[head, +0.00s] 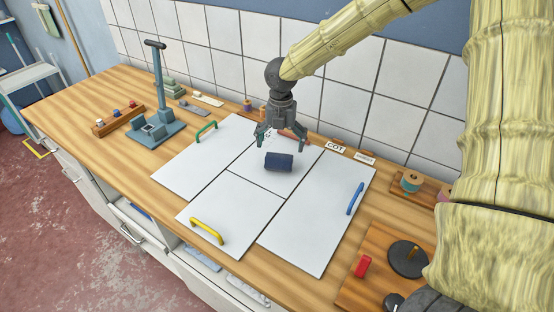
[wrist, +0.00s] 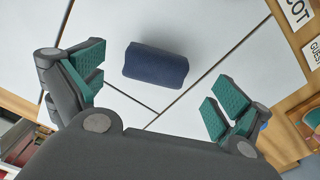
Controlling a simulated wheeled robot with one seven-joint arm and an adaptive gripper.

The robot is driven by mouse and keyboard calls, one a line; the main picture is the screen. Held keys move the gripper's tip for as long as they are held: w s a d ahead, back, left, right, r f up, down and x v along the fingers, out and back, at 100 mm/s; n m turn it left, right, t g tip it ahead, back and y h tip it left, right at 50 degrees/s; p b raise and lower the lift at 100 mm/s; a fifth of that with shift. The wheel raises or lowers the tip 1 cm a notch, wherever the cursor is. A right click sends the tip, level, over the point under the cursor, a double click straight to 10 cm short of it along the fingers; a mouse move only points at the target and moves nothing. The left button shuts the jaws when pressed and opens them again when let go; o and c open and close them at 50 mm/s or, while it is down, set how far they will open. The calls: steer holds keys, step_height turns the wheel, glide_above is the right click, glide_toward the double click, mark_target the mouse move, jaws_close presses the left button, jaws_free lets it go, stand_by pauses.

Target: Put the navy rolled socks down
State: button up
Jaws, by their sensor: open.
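The navy rolled socks (head: 279,162) are a dark blue roll lying on a white panel in the middle of the worktop. In the wrist view the navy roll (wrist: 156,65) lies just beyond the fingers, across the gap between them. My gripper (head: 277,138) is above and behind the roll in the head view, pointing down. Its green-padded fingers are spread wide in the wrist view (wrist: 157,92), with nothing between them. No finger touches the roll in the wrist view.
White panels carry a green handle (head: 206,131), a yellow handle (head: 206,231) and a blue handle (head: 355,198). A grey-blue stand (head: 158,128) is at left. A sign reading COT (head: 335,147) stands behind the panels. A wooden board with a black disc (head: 407,259) is at right.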

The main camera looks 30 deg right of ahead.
mark_target(279, 153)
steer(key=shift+w+f, duration=0.1)
steer(key=shift+f, duration=0.05)
steer(key=shift+s+f+p, duration=0.3)
steer(key=shift+s+p, duration=0.05)
steer(key=shift+p, duration=0.05)
steer(key=f, duration=0.1)
steer(key=f+p, duration=0.1)
steer(key=f, duration=0.1)
steer(key=shift+w+a, duration=0.1)
steer(key=shift+a, duration=0.25)
steer(key=shift+f, duration=0.7)
steer(key=c, duration=1.1)
steer(key=shift+r, duration=0.2)
